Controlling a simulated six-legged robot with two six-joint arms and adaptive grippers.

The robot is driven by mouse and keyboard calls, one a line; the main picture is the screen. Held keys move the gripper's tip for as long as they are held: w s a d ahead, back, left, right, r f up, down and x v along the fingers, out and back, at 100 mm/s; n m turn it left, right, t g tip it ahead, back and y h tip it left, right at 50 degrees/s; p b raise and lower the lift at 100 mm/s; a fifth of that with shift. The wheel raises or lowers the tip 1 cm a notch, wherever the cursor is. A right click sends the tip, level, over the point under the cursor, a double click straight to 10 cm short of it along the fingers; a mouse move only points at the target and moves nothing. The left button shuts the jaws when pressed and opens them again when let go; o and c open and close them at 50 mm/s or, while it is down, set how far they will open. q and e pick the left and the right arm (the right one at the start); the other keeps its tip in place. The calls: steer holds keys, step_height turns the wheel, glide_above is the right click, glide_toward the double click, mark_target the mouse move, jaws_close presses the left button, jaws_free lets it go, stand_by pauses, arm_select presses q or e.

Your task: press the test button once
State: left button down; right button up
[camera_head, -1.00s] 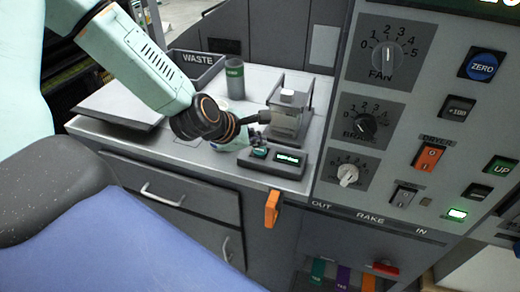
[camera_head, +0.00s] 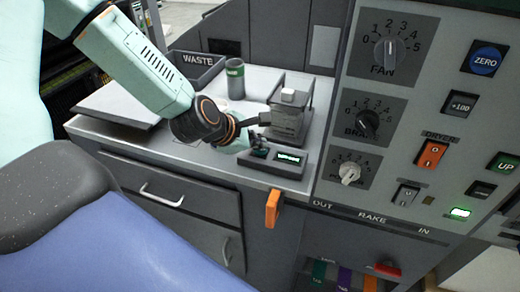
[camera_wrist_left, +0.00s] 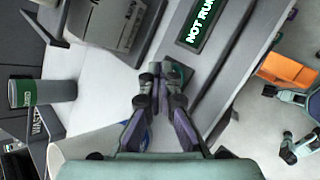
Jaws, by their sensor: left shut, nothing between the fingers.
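The test unit (camera_head: 295,172) is a low dark box on the light counter, with a lit green display (camera_head: 289,158). The display reads "NOT RUN" in the left wrist view (camera_wrist_left: 195,22). A dark green button (camera_wrist_left: 181,74) sits beside the display. My left gripper (camera_head: 260,148) is shut and empty, pointing down at the button's end of the unit. In the left wrist view its fingertips (camera_wrist_left: 158,68) overlap the button's edge. I cannot tell whether they touch it or whether it is pressed.
A green-banded cup (camera_head: 235,82) and the WASTE bin (camera_head: 197,68) are further back. A tall control panel (camera_head: 420,115) rises at right. An orange handle (camera_head: 272,208) hangs at the counter's front.

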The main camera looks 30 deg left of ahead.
mark_target(258, 152)
arm_select(q)
steer(key=shift+w+f, duration=0.1)
steer(key=shift+f, duration=0.15)
steer(key=shift+f+b, duration=0.2)
steer(key=shift+b, duration=0.2)
steer(key=shift+r, duration=0.15)
stand_by(0.4)
steer(key=shift+r+p, duration=0.8)
step_height(258, 152, up, 5)
steer(key=p, duration=0.4)
steer(key=shift+f, duration=0.15)
stand_by(0.5)
